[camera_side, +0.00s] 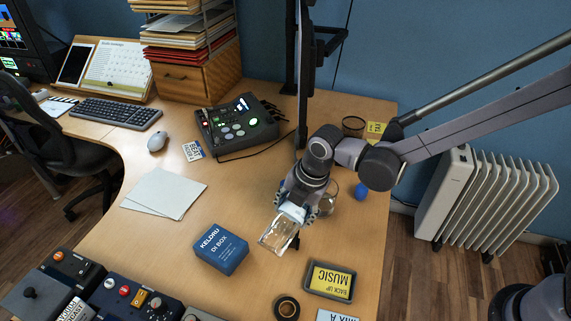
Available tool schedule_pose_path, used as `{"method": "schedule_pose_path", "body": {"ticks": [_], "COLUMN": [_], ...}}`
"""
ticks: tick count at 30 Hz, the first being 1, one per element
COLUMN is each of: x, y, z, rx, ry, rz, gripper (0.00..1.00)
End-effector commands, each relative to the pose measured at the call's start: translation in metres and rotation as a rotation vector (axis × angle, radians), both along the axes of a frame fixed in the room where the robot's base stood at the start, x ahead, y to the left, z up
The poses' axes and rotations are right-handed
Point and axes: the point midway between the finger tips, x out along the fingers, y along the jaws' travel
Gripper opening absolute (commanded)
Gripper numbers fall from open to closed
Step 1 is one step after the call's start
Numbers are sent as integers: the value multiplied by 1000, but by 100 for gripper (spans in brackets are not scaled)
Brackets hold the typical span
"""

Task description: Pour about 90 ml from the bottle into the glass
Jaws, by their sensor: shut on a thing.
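My gripper (293,208) points down and to the left over the right part of the desk. It is shut on a clear vessel with a pale amber tint (276,239), which I take to be the bottle. The vessel is tilted, its far end toward the lower left, above or near the desk; I cannot tell whether it touches. A white part shows at the jaws. A clear rounded vessel, apparently the glass (328,209), stands just right of my gripper, partly hidden by it. I cannot make out any stream or the liquid levels.
A blue box (221,248) stands left of the held vessel. A black tray with a yellow card (331,282) and a dark round object (286,307) lie in front. A blue ball (361,191) is to the right.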

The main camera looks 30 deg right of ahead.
Motion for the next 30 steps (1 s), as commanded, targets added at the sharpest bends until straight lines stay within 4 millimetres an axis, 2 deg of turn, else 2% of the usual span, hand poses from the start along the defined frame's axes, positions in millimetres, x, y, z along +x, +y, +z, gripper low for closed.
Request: {"method": "schedule_pose_path", "body": {"ticks": [14,20,30], "x": [5,10,13], "y": [-10,-18,-23], "z": [24,46,54], "rx": [-228,-345,-550], "ry": [-127,-190,-302], "rz": [2,2,2], "gripper": [13,13,13]}}
